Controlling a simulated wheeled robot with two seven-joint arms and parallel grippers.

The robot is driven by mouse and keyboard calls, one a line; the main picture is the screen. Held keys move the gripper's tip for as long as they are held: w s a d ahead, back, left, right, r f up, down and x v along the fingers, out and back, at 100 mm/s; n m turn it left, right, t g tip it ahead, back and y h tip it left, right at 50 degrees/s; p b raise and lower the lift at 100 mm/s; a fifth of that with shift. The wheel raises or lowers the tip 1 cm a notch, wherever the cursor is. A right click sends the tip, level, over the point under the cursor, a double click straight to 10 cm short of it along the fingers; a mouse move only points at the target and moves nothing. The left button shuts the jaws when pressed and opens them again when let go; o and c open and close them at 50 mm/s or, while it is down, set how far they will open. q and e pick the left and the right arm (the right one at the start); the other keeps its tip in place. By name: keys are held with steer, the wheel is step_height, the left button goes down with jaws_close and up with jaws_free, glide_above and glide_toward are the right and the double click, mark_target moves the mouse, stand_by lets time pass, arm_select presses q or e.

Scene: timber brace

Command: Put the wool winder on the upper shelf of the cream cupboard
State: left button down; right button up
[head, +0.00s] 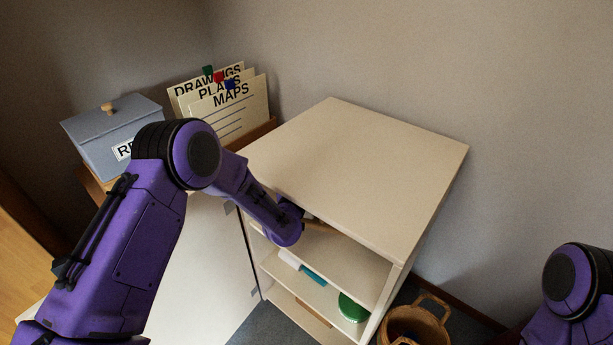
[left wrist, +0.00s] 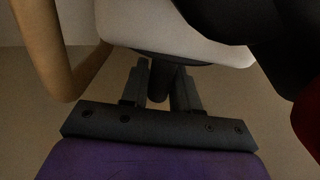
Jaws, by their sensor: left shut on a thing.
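The cream cupboard (head: 360,170) stands against the wall with its front open. Its upper shelf (head: 345,262) shows as a bare strip under the top. My left gripper (left wrist: 160,82) reaches in at the upper opening and is shut on a dark stem below a white body, which I take to be the wool winder (left wrist: 165,40). A tan curved arm (left wrist: 70,60) shows beside it at left. In the head view only a small tan piece (head: 320,225) shows past the wrist. I cannot tell whether the winder touches the shelf. My right gripper is out of view.
A lower shelf holds a white item (head: 289,259), a teal item (head: 313,275) and a green round item (head: 352,307). A white door panel (head: 210,265) stands open at left. A wicker basket (head: 418,322) stands at right. A blue box (head: 115,135) and file cards (head: 225,100) sit behind.

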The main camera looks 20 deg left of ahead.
arm_select(q)
steer(key=shift+r, duration=0.1)
steer(key=c, duration=0.8)
jaws_free()
steer(key=shift+c, duration=0.2)
